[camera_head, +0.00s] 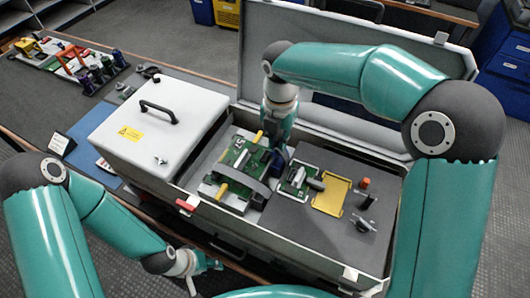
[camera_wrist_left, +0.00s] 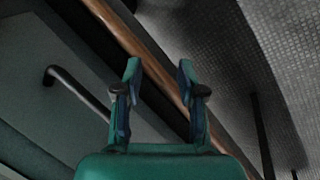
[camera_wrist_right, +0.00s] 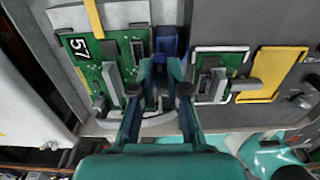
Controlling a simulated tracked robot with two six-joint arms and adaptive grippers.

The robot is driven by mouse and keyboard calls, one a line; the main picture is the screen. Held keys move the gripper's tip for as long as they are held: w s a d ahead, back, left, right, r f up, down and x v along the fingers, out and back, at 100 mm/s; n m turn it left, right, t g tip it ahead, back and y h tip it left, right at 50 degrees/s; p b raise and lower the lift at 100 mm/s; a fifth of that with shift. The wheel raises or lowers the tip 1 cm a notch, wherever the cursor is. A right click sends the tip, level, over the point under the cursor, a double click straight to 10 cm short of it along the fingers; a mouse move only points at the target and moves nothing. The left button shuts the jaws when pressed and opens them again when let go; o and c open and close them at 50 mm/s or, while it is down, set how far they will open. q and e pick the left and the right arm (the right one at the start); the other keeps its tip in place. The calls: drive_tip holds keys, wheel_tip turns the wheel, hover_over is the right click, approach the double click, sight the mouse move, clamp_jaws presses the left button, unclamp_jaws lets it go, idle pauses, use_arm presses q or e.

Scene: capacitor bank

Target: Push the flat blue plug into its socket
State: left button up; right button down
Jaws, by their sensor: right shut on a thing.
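The flat blue plug (camera_wrist_right: 168,42) shows beyond my right gripper's fingertips in the right wrist view, at the right edge of a green circuit board (camera_wrist_right: 110,65) marked 57. My right gripper (camera_wrist_right: 160,78) is shut on the plug. In the head view my right gripper (camera_head: 279,152) reaches down into the open grey case, and its fingers partly hide the plug. A grey band curves over the board (camera_head: 238,170). I cannot make out the socket or whether the plug is seated. My left gripper (camera_head: 207,263) is open and empty, low in front of the case; it also shows in the left wrist view (camera_wrist_left: 158,75).
A white box (camera_head: 160,120) with a black handle stands left of the board. A smaller green board (camera_head: 298,181) and a yellow frame (camera_head: 331,196) lie to the right. The case's raised lid (camera_head: 350,30) is behind my right arm.

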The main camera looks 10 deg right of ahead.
sight(266, 153)
drive_tip(key=shift+w+a+p, duration=0.15)
drive_tip(key=shift+w+a, duration=0.25)
drive_tip(key=shift+a, duration=0.25)
drive_tip(key=shift+w+a+p, duration=0.15)
drive_tip(key=shift+w+a, duration=0.2)
drive_tip(key=shift+a, duration=0.25)
drive_tip(key=shift+f, duration=0.15)
drive_tip(key=shift+f+b, duration=0.5)
drive_tip(key=shift+f, duration=0.2)
drive_tip(key=shift+f+b, duration=0.4)
drive_tip(key=shift+f, duration=0.3)
drive_tip(key=c, duration=1.1)
unclamp_jaws()
